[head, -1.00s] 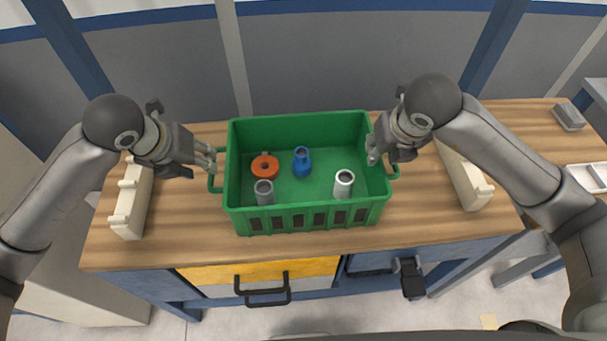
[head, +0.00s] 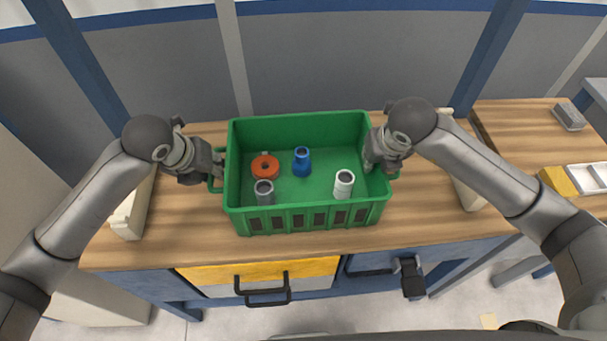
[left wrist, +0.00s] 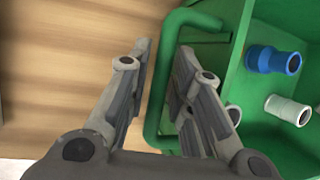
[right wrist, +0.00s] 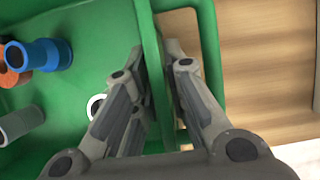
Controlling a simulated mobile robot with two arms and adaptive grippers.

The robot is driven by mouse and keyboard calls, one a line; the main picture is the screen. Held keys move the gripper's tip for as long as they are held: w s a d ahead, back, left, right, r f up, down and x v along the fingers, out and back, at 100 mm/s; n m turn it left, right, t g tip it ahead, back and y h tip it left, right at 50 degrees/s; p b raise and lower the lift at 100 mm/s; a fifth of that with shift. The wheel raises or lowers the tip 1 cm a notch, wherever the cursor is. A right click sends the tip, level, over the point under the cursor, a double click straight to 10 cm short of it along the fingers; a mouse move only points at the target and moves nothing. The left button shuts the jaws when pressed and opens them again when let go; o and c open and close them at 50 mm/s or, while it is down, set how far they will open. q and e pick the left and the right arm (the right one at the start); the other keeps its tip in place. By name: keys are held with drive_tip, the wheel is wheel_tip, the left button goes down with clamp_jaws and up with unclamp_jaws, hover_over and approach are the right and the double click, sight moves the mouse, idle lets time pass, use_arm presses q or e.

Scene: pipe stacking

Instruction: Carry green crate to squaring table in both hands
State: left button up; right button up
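The green crate (head: 320,218) sits upright on the wooden workbench and holds several pipe parts. My left gripper (head: 219,171) is at the crate's left handle; in the left wrist view (left wrist: 163,48) its open fingers lie either side of the handle bar (left wrist: 155,100), with a gap. My right gripper (head: 375,166) is at the crate's right side; in the right wrist view (right wrist: 153,48) its fingers are apart, either side of the crate's right rim, with the handle bar (right wrist: 212,65) out to the right. Contact there is unclear. The squaring table cannot be identified for certain.
An orange ring (head: 265,167), a blue fitting (head: 302,162), a grey pipe (head: 264,192) and a white pipe (head: 344,184) are in the crate. Cream racks (head: 130,212) flank it. Another wooden table (head: 520,140) with a white tray (head: 583,179) stands right.

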use_arm(q)
clamp_jaws()
use_arm(e)
clamp_jaws()
use_arm(q)
drive_tip(key=shift+w+r, duration=0.1)
drive_tip(key=shift+r, duration=0.05)
use_arm(e)
drive_tip(key=shift+w+r, duration=0.1)
drive_tip(key=shift+r, duration=0.05)
